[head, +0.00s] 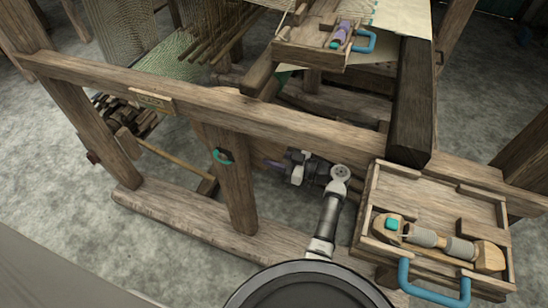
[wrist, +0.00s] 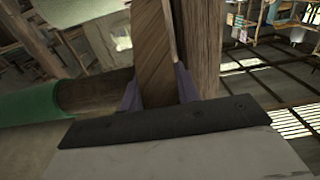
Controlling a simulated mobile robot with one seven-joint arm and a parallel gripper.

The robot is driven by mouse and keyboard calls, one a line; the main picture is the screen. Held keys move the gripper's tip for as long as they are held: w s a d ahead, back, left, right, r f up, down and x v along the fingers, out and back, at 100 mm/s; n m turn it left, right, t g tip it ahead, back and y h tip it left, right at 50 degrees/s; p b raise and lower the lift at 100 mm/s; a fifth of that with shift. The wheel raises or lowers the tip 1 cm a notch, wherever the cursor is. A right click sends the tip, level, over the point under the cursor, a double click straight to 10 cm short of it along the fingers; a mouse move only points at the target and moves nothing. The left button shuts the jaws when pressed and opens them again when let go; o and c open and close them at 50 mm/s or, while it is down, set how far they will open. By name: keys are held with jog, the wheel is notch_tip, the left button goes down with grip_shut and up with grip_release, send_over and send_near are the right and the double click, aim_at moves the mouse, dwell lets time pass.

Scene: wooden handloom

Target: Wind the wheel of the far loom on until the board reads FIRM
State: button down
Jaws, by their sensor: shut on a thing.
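My gripper (head: 273,163) reaches under the front beam of the loom in the head view, beside a wooden post. In the wrist view its purple fingers (wrist: 157,92) stand on both sides of a flat wooden bar (wrist: 155,50) and are shut on it. Whether this bar belongs to the wheel I cannot tell, as no whole wheel shows clearly. A small tan plate (head: 152,101) is fixed on the front beam; its lettering is too small to read. A dark wooden mechanism (head: 128,116) sits behind the beam at left, partly hidden.
A wooden tray (head: 372,210) with a blue handle holds a shuttle (head: 440,240) at right. A second tray (head: 290,50) with a shuttle stands at the top. A teal hook (head: 222,156) is on the post. A green roll (wrist: 40,117) lies left of my fingers.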

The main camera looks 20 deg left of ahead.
jog(key=shift+d+r+h+p, duration=0.2)
jog(key=shift+d+r+h, duration=0.1)
jog(key=shift+r+h, duration=0.35)
jog(key=shift+d+r+h+p, duration=0.2)
jog(key=shift+d+r+h, duration=0.1)
jog(key=shift+r+h, duration=0.3)
jog(key=c, duration=1)
grip_release()
